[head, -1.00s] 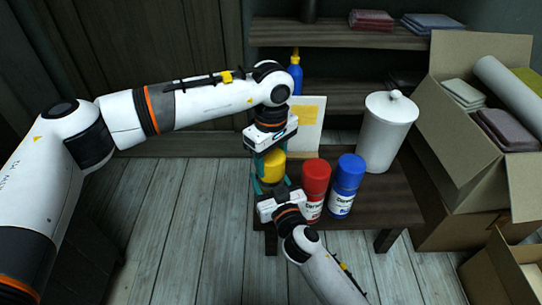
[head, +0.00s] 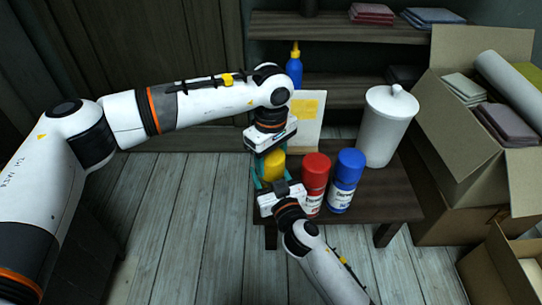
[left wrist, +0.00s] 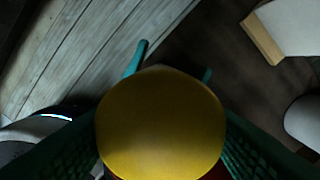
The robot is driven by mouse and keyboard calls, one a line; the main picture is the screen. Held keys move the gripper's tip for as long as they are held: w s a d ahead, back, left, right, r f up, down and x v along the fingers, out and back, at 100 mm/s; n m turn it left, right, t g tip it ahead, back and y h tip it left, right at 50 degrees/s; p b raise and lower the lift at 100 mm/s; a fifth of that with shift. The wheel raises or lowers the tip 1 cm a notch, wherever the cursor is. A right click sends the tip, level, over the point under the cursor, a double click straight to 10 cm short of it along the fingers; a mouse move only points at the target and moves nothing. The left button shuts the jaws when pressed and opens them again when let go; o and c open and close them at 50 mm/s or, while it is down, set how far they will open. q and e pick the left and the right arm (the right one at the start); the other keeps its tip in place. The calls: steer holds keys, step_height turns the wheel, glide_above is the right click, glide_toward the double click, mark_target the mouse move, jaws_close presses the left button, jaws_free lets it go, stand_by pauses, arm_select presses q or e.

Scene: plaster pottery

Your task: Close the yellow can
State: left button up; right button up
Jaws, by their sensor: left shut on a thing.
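The yellow can (head: 273,165) is at the left end of the dark bench. Its smooth, rounded yellow top (left wrist: 160,125) fills the middle of the left wrist view. My left gripper (head: 268,160) comes down from above with its teal fingers shut on the yellow can. Those fingers flank the yellow top in the left wrist view. My right gripper (head: 270,183) reaches in from the front, close beside the can. Its grip is mostly hidden. The can's lower body and any gap under the yellow top are hidden.
A red can (head: 315,182) and a blue can (head: 346,182) stand close to the right. A white lidded canister (head: 385,130) is behind them. A blue bottle (head: 294,70) stands farther back. Cardboard boxes (head: 450,150) crowd the right; floor at left is clear.

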arm_select(q)
steer(key=shift+f, duration=0.45)
steer(key=o, duration=1.1)
step_height(320, 180, up, 12)
arm_select(e)
steer(key=o, duration=1.5)
steer(key=shift+c, duration=0.2)
